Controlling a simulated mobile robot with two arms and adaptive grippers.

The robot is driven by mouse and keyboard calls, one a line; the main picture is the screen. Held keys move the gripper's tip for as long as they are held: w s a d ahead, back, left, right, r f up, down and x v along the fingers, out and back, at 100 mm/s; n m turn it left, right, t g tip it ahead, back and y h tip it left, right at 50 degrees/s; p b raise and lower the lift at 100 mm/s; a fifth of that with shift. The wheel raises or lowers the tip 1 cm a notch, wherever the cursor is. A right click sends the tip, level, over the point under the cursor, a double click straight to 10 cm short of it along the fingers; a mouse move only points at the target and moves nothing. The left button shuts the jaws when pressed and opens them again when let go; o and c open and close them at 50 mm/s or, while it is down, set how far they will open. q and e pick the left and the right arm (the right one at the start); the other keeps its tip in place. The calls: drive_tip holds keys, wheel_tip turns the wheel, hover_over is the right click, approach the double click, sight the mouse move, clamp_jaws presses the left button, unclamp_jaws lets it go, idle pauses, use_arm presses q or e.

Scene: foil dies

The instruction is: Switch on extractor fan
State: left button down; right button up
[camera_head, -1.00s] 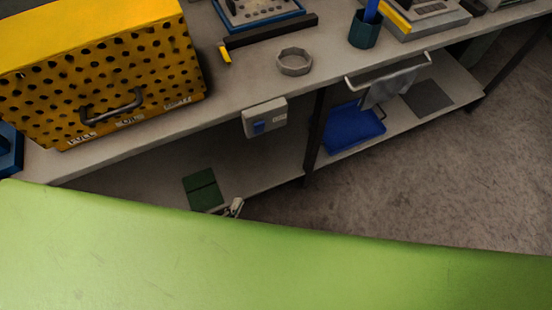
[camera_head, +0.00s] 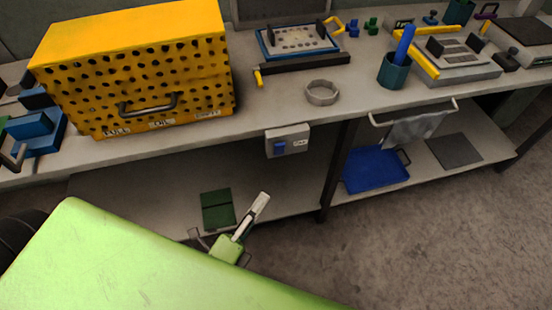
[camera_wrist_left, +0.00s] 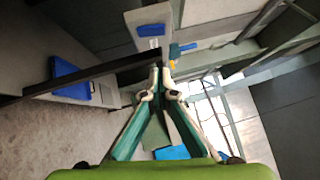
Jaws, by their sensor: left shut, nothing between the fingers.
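A pale grey switch box (camera_head: 300,145) with a blue rocker (camera_head: 280,148) is fixed to the front edge of the bench. Its small label is too small to read. In the left wrist view the box (camera_wrist_left: 146,18) also shows its blue rocker (camera_wrist_left: 150,31), beyond the fingertips. My left gripper (camera_head: 262,198) is below the box and a little left of it, apart from it in the picture. In the left wrist view its fingers (camera_wrist_left: 161,74) meet at the tips, shut and empty. My right gripper is in neither view.
A yellow perforated cabinet (camera_head: 132,75) stands on the bench (camera_head: 200,127). A grey ring (camera_head: 322,92) and a teal cup (camera_head: 394,72) are to its right. Below, a dark green item (camera_head: 217,209) and a blue tray (camera_head: 374,168) lie on the lower shelf. A rail with a cloth (camera_head: 415,128) hangs right of the box.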

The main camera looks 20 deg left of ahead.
use_arm(q)
drive_tip(key=p, duration=0.2)
approach(281, 147)
drive_tip(key=w+d, duration=0.2)
drive_tip(key=d, duration=0.2)
drive_tip(key=shift+w+a+r, duration=0.1)
drive_tip(key=shift+w+a, duration=0.25)
drive_tip(key=shift+w, duration=0.35)
drive_tip(key=shift+w+a+f, duration=0.1)
drive_tip(key=shift+w+a, duration=0.25)
drive_tip(key=shift+w, duration=0.35)
drive_tip(key=shift+w+a+r, duration=0.1)
drive_tip(key=shift+w+a, duration=0.25)
drive_tip(key=shift+w, duration=0.35)
drive_tip(key=p, duration=0.1)
drive_tip(key=r+p, duration=0.1)
drive_tip(key=p, duration=0.1)
drive_tip(key=shift+w+a+n+g+y, duration=0.15)
drive_tip(key=shift+w+n+g+y, duration=0.15)
drive_tip(key=shift+g, duration=0.1)
drive_tip(key=shift+f, duration=0.3)
